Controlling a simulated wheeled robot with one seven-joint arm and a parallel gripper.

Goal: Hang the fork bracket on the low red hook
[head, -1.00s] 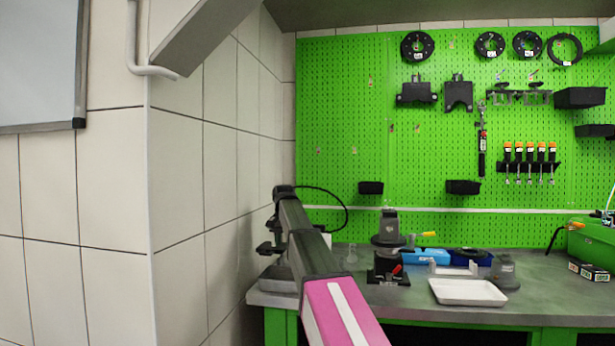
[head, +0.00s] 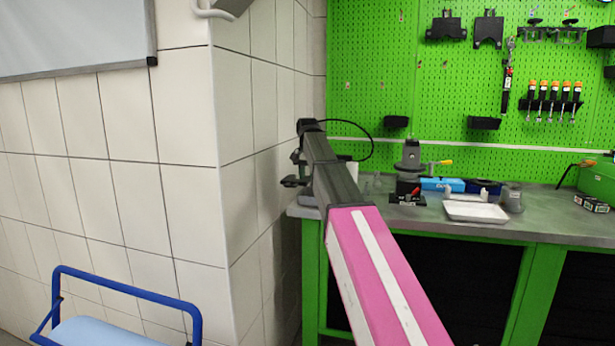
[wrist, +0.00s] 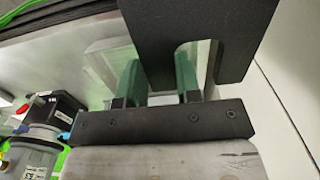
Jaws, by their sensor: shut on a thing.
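The fork bracket (wrist: 205,28) is a flat dark grey plate with a rounded slot between two prongs, at the top of the wrist view. My gripper (wrist: 160,72) is shut on it with two green fingers. The bracket is hard to pick out there. Small hooks dot the green pegboard, two of them (head: 347,87) (head: 380,87) low on its left part. Their colours are too small to tell surely.
The workbench (head: 460,228) carries a dark vise (head: 409,168), a blue bin (head: 440,184) and a white tray (head: 475,212). Two dark brackets (head: 446,27) (head: 488,30) hang on the pegboard. The tiled wall corner (head: 222,150) stands left of my arm. A blue-framed seat or cart (head: 120,325) is at lower left.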

